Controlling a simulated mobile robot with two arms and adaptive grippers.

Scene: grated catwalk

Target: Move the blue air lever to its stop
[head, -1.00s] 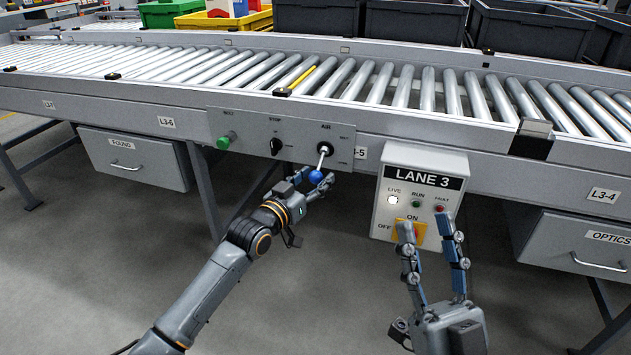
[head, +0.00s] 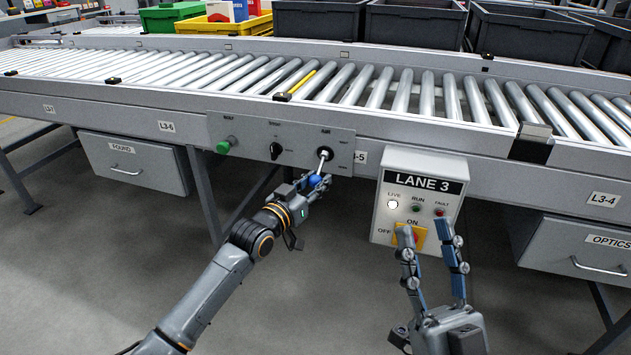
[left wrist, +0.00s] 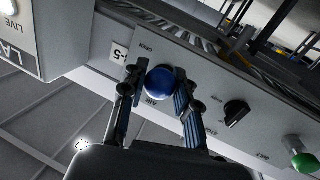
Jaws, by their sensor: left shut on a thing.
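The blue air lever (head: 315,180) is a blue ball on a pale rod that slants down from its round black pivot on the grey control panel (head: 241,145). My left gripper (head: 320,183) is at the ball, with its fingers closed around it. In the left wrist view the ball (left wrist: 160,82) sits between the two fingers of my left gripper (left wrist: 160,92). The lever's far end marks are too small to read in the head view. My right gripper (head: 435,240) is in front of the LANE 3 box, fingers apart, with nothing between them.
On the panel are a green button (head: 225,145) and a black selector knob (head: 276,151) left of the lever. The LANE 3 box (head: 418,197), with lights and a yellow-backed switch, hangs to the right. The roller conveyor (head: 190,68) runs above. Drawers hang below on both sides.

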